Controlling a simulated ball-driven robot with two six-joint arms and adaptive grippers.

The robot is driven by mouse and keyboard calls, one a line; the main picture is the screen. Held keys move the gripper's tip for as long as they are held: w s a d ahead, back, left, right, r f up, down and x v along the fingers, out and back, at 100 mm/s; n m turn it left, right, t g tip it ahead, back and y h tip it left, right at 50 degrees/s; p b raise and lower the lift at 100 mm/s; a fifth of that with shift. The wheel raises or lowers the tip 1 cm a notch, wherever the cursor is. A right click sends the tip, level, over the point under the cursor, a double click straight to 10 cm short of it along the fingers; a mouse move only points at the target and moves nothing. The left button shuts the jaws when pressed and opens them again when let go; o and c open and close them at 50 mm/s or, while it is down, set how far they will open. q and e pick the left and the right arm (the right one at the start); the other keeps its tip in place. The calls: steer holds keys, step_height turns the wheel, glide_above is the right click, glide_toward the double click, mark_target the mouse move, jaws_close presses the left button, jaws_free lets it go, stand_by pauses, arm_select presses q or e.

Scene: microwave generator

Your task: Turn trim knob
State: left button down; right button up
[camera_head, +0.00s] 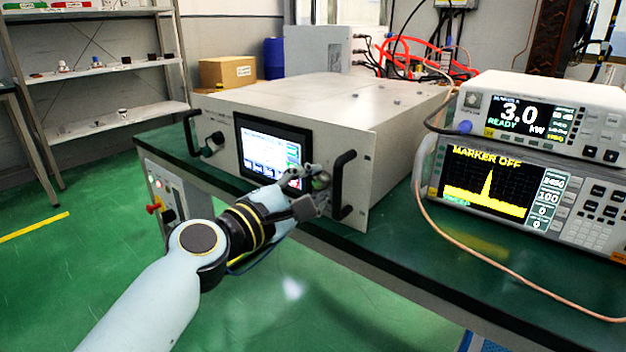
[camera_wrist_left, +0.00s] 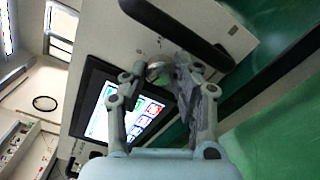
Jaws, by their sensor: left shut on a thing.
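The trim knob (camera_head: 321,181) is a small round metallic knob on the generator's front panel, between the touchscreen and the right black handle. It also shows in the left wrist view (camera_wrist_left: 158,72), between my fingers. My left gripper (camera_head: 314,178) is shut on the knob, and its fingers partly hide it in the head view. In the left wrist view the gripper (camera_wrist_left: 160,76) has one finger on each side of the knob. The generator (camera_head: 385,150) is a large beige box on the green bench. My right gripper is not in view.
The lit touchscreen (camera_head: 272,153) is left of the knob, and a black handle (camera_head: 341,186) stands close on its right. A power meter (camera_head: 545,112) reading 3.0 kW READY sits on a spectrum analyzer (camera_head: 520,190) showing MARKER OFF. An orange cable (camera_head: 440,235) hangs over the bench.

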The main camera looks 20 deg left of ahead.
arm_select(q)
steer(key=shift+f, duration=0.1)
stand_by(0.4)
steer(key=c, duration=1)
jaws_free()
steer(key=v, duration=1.2)
